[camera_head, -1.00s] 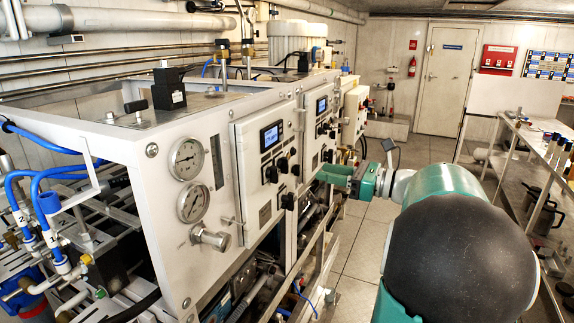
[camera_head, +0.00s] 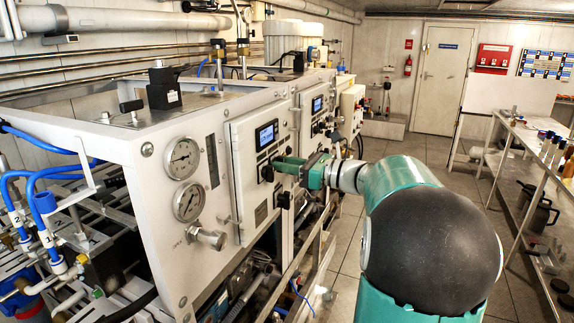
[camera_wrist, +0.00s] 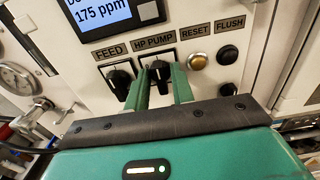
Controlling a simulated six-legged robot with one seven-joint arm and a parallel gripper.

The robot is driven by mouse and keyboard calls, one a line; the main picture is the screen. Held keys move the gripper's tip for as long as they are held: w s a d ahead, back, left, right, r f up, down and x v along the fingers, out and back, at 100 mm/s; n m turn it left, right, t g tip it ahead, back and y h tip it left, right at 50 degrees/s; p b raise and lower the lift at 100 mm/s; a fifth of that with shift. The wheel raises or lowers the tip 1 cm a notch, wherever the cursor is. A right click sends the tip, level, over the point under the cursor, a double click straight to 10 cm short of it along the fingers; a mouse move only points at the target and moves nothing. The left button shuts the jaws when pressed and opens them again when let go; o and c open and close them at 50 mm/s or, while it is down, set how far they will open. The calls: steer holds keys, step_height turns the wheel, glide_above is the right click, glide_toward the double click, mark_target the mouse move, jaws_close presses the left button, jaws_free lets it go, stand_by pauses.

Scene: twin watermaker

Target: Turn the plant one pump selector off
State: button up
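The HP PUMP selector (camera_wrist: 160,72), a black knob under its printed label, shows between the two green fingers of my gripper (camera_wrist: 160,80) in the wrist view. The fingers are apart, one on each side of the knob; I cannot tell whether either touches it. The FEED selector (camera_wrist: 118,80), a similar black knob, is just left of the left finger. In the head view my gripper (camera_head: 282,165) is at the nearer white control panel (camera_head: 243,150) and covers part of its knobs. No plant number is readable.
A display (camera_wrist: 97,12) reading 175 ppm is above the knobs. A round RESET button (camera_wrist: 195,61) and a black FLUSH button (camera_wrist: 228,54) are to the right. A farther panel with its own display (camera_head: 318,104) stands beyond.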

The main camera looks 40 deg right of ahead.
steer(key=shift+c, duration=1.3)
steer(key=shift+n, duration=0.5)
steer(key=n, duration=1.1)
steer(key=o, duration=0.7)
